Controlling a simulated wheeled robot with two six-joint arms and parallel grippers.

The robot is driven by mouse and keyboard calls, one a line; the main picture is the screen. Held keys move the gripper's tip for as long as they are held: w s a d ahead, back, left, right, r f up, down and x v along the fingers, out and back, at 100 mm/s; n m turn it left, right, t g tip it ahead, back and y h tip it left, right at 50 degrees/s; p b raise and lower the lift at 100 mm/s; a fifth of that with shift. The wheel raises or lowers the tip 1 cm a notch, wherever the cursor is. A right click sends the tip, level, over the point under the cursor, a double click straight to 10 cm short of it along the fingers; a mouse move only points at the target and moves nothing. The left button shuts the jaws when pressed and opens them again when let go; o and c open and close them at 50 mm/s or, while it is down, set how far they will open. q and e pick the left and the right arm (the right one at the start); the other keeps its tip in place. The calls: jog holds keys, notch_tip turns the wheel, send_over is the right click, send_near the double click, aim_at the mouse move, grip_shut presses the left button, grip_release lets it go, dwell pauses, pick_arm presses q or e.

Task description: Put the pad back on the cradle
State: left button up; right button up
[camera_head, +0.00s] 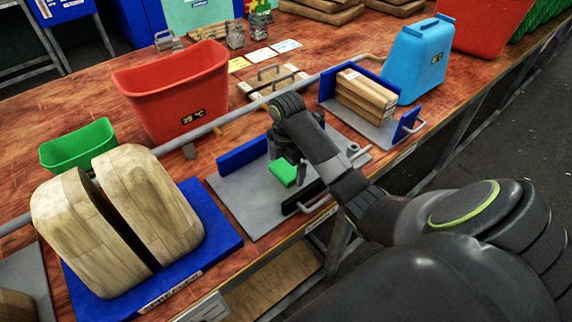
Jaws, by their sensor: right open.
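My right gripper (287,158) points down over a grey plate with a blue upright wall (243,153) and a dark bar at its front edge. It is open. A small green block (283,173) sits just below its fingers; contact cannot be told. Which thing is the pad is not clear. Two large rounded wooden blocks (150,200) stand upright with a narrow gap between them on a blue base (215,238) at the left. A similar grey plate (362,124) with blue end walls holds a stack of wooden blocks (364,95). My left gripper is not in view.
A red bin (180,90) with a temperature label, a green tub (78,146) and a blue container (418,60) stand on the wooden bench. A grey rail (225,120) runs behind the plates. A second red bin (487,25) stands back right.

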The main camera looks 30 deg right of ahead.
aim_at(286, 167)
notch_tip(286, 167, up, 12)
jog(key=p, duration=1)
jog(key=shift+d, duration=0.1)
